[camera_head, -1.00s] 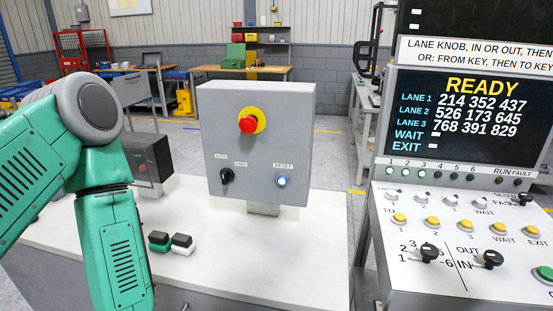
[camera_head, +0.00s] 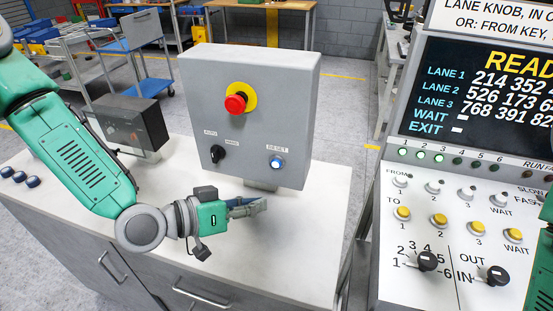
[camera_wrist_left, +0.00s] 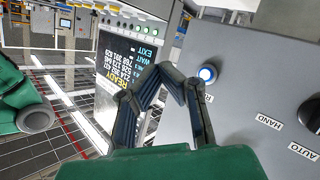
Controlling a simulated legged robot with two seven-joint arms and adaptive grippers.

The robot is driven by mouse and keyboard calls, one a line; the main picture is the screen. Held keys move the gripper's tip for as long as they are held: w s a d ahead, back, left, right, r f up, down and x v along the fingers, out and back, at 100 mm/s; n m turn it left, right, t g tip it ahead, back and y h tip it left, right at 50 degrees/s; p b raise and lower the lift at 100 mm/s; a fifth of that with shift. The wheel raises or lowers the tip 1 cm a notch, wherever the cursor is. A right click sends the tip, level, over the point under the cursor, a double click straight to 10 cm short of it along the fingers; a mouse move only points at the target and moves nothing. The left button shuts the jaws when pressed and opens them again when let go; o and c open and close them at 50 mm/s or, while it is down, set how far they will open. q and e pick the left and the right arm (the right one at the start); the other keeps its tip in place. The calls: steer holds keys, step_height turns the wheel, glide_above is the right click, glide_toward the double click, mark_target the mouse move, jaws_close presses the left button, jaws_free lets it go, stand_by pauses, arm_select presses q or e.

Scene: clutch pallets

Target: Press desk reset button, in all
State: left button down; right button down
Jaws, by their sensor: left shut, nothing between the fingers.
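The grey control box (camera_head: 245,125) stands on the white desk. Its reset button (camera_head: 276,162) is a round, blue-white lit button at the lower right of the front, under a RESET label. It also shows in the left wrist view (camera_wrist_left: 207,74), just right of the fingers. My left gripper (camera_head: 255,207) is shut and empty, low in front of the box, below and a little left of the button and apart from it. Its fingers also show in the left wrist view (camera_wrist_left: 165,78). My right gripper is not in view.
A red emergency knob on a yellow ring (camera_head: 236,104) and a black selector (camera_head: 217,153) sit on the same box face. A dark box (camera_head: 130,125) stands to the left. The sloping lane console (camera_head: 450,215) is at the right. The desk's front right is clear.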

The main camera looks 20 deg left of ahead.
mark_target(276, 163)
arm_select(q)
steer(key=shift+a+f, duration=0.1)
steer(key=shift+a, duration=0.05)
steer(key=w+b, duration=0.1)
steer(key=w, duration=0.7)
steer(key=shift+w+d, duration=0.2)
steer(key=shift+w, duration=0.2)
steer(key=shift+w+d, duration=0.1)
stand_by(1.1)
steer(key=shift+w, duration=0.3)
steer(key=shift+w+b, duration=0.45)
stand_by(0.9)
steer(key=shift+s, duration=0.9)
